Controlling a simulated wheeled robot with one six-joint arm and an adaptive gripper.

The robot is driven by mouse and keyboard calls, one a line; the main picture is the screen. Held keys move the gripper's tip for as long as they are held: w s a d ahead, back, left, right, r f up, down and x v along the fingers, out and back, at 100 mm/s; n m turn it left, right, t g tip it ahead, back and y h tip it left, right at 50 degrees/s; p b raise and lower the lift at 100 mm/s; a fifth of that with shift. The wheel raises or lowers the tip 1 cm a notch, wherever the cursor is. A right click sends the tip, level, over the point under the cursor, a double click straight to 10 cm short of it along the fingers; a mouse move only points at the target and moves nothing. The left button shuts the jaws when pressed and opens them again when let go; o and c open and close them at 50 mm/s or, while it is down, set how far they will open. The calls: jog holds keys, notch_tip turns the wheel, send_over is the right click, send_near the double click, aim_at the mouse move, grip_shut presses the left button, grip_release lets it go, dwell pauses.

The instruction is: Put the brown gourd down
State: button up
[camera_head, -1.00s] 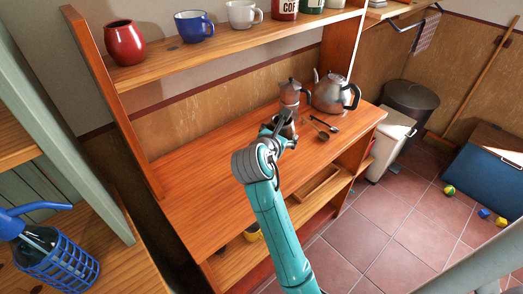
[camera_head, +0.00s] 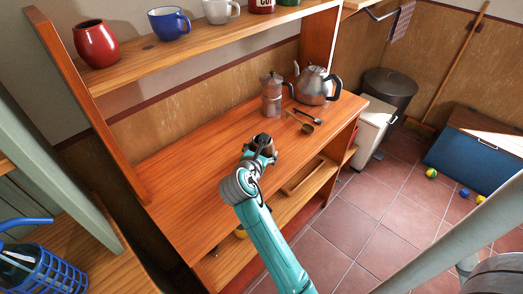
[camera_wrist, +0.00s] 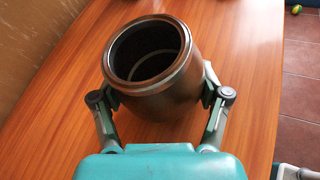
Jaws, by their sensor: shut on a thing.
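The brown gourd (camera_wrist: 160,98) is a rounded brown cup with a metal rim and a dark hollow inside. In the wrist view it sits between both fingers of my gripper (camera_wrist: 165,98), which is shut on it at its sides. Its mouth faces up and toward the camera. In the head view the gourd (camera_head: 266,142) shows just beyond my gripper (camera_head: 259,152), over the front part of the wooden counter (camera_head: 190,175). I cannot tell whether its base touches the counter.
A shelf above holds a red vase (camera_head: 97,44) and a blue mug (camera_head: 169,23). The counter's left half is bare.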

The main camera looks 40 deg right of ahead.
jog(key=o, duration=1.3)
jog(key=shift+f, duration=0.1)
jog(key=shift+o, duration=0.2)
jog(key=v, duration=1.2)
